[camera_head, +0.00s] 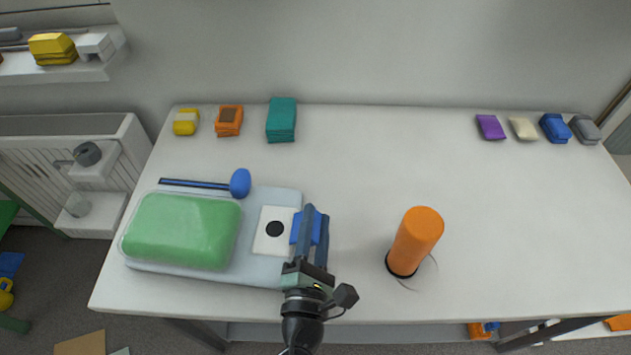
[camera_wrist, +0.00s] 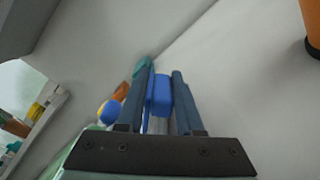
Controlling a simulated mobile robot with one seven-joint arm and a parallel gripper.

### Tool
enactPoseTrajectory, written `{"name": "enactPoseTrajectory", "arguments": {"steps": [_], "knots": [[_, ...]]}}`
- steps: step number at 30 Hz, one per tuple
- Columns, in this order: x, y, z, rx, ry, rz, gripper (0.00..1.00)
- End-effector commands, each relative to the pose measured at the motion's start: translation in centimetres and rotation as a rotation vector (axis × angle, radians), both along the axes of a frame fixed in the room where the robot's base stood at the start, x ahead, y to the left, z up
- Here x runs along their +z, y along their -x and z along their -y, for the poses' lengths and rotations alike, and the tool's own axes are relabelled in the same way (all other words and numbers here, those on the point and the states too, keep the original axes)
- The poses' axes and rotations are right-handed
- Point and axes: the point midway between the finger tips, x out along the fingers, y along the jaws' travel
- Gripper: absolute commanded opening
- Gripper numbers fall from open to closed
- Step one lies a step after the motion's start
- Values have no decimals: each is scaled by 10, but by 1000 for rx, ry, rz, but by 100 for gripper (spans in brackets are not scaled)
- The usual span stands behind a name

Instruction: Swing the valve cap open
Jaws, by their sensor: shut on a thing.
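A pale grey base plate (camera_head: 150,266) lies on the left of the table and carries a green block (camera_head: 183,231). At its right is a white square (camera_head: 267,247) with a black round opening that is uncovered. The blue cap (camera_head: 300,227) stands at the right edge of this square. My gripper (camera_head: 317,213) is shut on the blue cap, which also shows between the fingers in the wrist view (camera_wrist: 160,95). The fingers hide part of the cap and its hinge.
A blue knob (camera_head: 240,182) on a dark rod lies behind the green block. An orange cylinder (camera_head: 416,237) stands right of my gripper. Several small coloured piles, such as a teal one (camera_head: 282,120), line the back edge. The table's middle is clear.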

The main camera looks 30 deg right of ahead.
Motion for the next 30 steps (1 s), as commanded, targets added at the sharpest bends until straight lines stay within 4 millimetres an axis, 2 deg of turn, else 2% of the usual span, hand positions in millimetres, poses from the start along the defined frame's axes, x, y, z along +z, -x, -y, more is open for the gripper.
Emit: {"name": "enactPoseTrajectory", "arguments": {"steps": [2, 3, 6, 15, 19, 23, 30], "knots": [[-4, 1, 0, 0, 0, -9, 0], [-4, 1, 0, 0, 0, -9, 39], [-3, 1, 0, 0, 1, -8, 57], [-1, 1, -1, 1, 2, -4, 57], [-1, 7, -6, 1, 3, -4, 57], [-2, 25, -20, 4, 2, -8, 57], [-3, 67, -55, 3, 1, -8, 57]]}}
